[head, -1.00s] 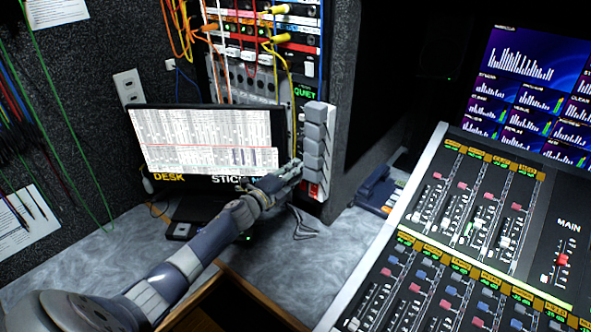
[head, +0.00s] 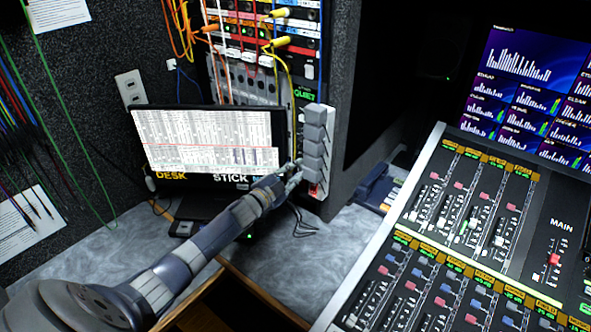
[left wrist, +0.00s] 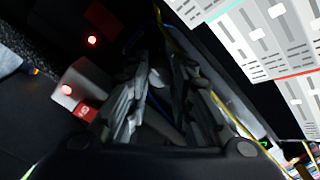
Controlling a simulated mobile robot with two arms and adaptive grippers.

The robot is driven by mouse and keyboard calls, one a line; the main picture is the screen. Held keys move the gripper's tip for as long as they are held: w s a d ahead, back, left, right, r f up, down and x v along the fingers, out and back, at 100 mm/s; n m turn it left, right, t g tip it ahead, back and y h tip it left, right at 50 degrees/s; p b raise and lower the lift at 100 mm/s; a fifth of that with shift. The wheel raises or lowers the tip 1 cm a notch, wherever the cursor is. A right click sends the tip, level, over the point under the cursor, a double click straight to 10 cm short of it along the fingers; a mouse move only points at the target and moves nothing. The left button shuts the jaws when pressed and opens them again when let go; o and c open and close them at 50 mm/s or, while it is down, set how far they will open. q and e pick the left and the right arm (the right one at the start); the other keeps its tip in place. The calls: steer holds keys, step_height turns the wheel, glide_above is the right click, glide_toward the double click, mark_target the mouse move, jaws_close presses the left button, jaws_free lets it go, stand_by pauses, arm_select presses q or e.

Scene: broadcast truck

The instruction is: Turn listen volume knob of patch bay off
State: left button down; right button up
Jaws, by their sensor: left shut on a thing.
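The patch bay (head: 240,92) is in the rack behind the monitor in the head view, with orange, red, white and yellow cables plugged in. My left gripper (head: 292,173) is at the panel's lower end, just right of the monitor and left of a column of grey blocks. In the left wrist view its two dark fingers (left wrist: 157,88) are close together around a small light grey piece (left wrist: 156,77). That piece is mostly hidden, and I cannot tell whether it is the listen volume knob or how it is turned. My right gripper is in neither view.
The monitor (head: 209,140) stands close to my left forearm. The grey blocks (head: 316,140) with a red switch (head: 315,189) below are right beside my gripper. The mixing desk (head: 470,225) fills the right. Loose black cable lies on the marbled counter (head: 290,255).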

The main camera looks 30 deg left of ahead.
arm_select(q)
steer(key=shift+n, duration=0.6)
steer(key=c, duration=1.7)
jaws_free()
steer(key=shift+a, duration=0.1)
steer(key=shift+o, duration=0.2)
steer(key=shift+s+f, duration=0.15)
steer(key=shift+s, duration=0.45)
steer(key=s, duration=1)
steer(key=shift+s+a, duration=0.4)
steer(key=shift+a, duration=0.05)
